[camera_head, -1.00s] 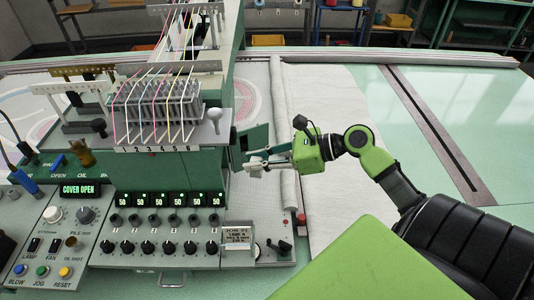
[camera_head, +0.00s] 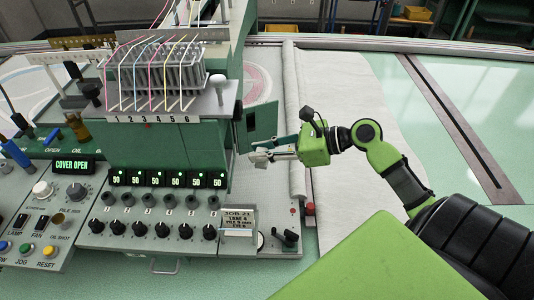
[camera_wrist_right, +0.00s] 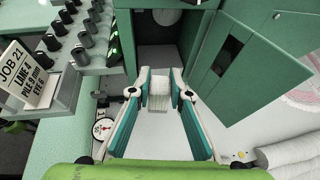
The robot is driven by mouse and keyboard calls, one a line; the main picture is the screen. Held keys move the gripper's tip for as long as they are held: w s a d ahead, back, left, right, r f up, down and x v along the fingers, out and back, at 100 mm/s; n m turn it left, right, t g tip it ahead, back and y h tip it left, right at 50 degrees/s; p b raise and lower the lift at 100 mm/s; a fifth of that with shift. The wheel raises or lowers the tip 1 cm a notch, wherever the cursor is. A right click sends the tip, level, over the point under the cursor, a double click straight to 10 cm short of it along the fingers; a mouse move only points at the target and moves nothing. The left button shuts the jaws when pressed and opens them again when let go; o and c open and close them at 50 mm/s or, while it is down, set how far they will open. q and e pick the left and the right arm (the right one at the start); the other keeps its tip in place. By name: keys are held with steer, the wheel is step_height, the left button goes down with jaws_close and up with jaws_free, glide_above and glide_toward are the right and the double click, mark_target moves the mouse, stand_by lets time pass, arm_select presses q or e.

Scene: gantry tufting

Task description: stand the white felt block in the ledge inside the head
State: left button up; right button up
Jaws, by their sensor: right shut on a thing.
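The white felt block (camera_wrist_right: 159,96) is held between the two fingertips of my right gripper (camera_wrist_right: 159,88), in the middle of the right wrist view. In the head view my right gripper (camera_head: 258,158) points left at the green machine head (camera_head: 170,145), just below its open cover door (camera_head: 262,118). In the right wrist view the head's dark opening (camera_wrist_right: 156,58) lies straight beyond the block, with the open door (camera_wrist_right: 232,55) to the right. The block appears in front of the opening. My left gripper is not in view.
The control panel with knobs (camera_head: 160,230) and a job card (camera_head: 239,225) stand below and left of the gripper. A rolled white cloth edge (camera_head: 295,110) runs behind the gripper. The green table (camera_head: 470,85) is clear at the right.

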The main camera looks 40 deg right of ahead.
steer(key=w+a, duration=0.2)
steer(key=w+a+p, duration=0.1)
steer(key=w+a, duration=0.3)
steer(key=w, duration=0.1)
steer(key=shift+a+r+p, duration=0.1)
steer(key=shift+r+p, duration=0.2)
steer(key=shift+p, duration=0.05)
steer(key=shift+p+x, duration=0.8)
steer(key=shift+x, duration=0.25)
steer(key=shift+w+a+r, duration=0.1)
steer(key=shift+a, duration=0.05)
steer(key=shift+f, duration=0.55)
steer(key=o, duration=1)
steer(key=shift+f, duration=0.1)
